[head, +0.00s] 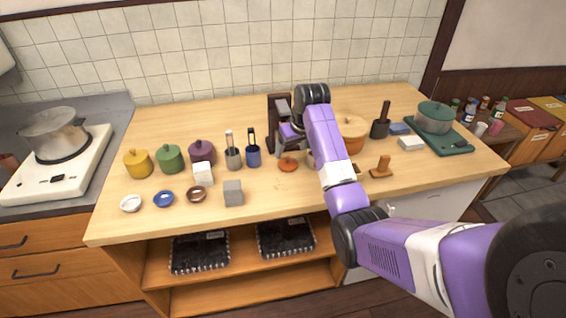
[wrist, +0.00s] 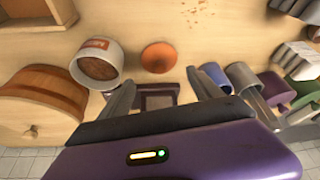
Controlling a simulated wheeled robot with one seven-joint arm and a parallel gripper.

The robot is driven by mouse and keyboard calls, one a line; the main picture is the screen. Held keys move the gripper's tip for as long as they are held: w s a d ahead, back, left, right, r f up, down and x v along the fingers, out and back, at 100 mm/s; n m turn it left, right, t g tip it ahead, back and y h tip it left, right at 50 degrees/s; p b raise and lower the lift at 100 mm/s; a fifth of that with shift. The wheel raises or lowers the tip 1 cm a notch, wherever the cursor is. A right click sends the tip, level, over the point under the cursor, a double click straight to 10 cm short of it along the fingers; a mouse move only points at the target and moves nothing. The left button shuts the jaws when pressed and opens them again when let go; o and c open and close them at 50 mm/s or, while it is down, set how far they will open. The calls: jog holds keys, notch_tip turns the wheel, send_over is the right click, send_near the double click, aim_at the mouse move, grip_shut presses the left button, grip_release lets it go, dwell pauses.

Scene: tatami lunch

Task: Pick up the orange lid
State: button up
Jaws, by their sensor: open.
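The orange lid (head: 288,164) is a small round disc with a knob, lying on the wooden counter near its middle. It also shows in the wrist view (wrist: 159,57), just beyond my fingertips and roughly centred between them. My gripper (wrist: 161,88) is open, with its two fingers spread and nothing between them. In the head view my gripper (head: 290,142) is low over the counter, behind the lid; its fingertips are hard to make out there. The lid is apart from the fingers in the wrist view.
A white cup with brown contents (wrist: 98,64) stands close left of the lid in the wrist view. A blue holder (head: 253,156) and a grey holder (head: 233,158) stand on the other side. A dark stand (head: 272,112) is behind.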

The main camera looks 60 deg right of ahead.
aim_at(288, 157)
jog(key=p+x, duration=0.1)
jog(key=x, duration=0.5)
jog(key=shift+w+a+f, duration=0.1)
jog(key=shift+f, duration=0.1)
jog(key=c, duration=1.1)
jog(key=shift+r, duration=0.1)
